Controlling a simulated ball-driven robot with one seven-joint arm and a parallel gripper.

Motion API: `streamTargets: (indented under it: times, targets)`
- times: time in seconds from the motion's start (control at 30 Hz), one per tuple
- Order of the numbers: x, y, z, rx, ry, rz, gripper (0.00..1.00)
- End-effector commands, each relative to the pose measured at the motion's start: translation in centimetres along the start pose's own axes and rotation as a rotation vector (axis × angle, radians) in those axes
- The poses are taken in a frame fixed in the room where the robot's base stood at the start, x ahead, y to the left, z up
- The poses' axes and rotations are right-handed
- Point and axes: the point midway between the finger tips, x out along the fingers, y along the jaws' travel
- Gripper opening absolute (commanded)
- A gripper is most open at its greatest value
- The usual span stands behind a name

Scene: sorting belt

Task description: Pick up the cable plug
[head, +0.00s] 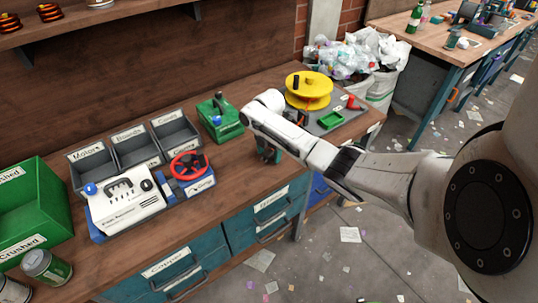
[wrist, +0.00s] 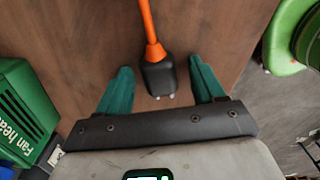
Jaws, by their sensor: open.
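The cable plug (wrist: 158,76) is black with two small metal pins, and an orange cable (wrist: 147,22) runs from it to the top edge of the wrist view. It lies on the brown wooden worktop. My gripper (wrist: 160,66) is open, with one teal finger on each side of the plug and a visible gap to both. I cannot tell how far the fingertips are above the worktop. In the head view my gripper (head: 268,152) hangs low over the bench, right of the green fan heater (head: 220,118). The plug is hidden there.
The fan heater (wrist: 25,108) stands left in the wrist view. A yellow reel (head: 309,90) and a green tray (head: 330,121) sit at the bench's right end. Grey bins (head: 137,146), a white machine (head: 125,207) and a red handwheel (head: 189,165) stand left.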

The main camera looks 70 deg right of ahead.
Motion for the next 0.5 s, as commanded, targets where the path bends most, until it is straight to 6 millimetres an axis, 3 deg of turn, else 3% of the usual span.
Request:
streamTargets:
  times: [0.17, 0.5]
  targets:
    - [-0.02, 0.04, -0.02, -0.001, 0.0, 0.001, 0.68]
    - [-0.05, 0.05, -0.02, -0.001, 0.0, 0.001, 0.36]
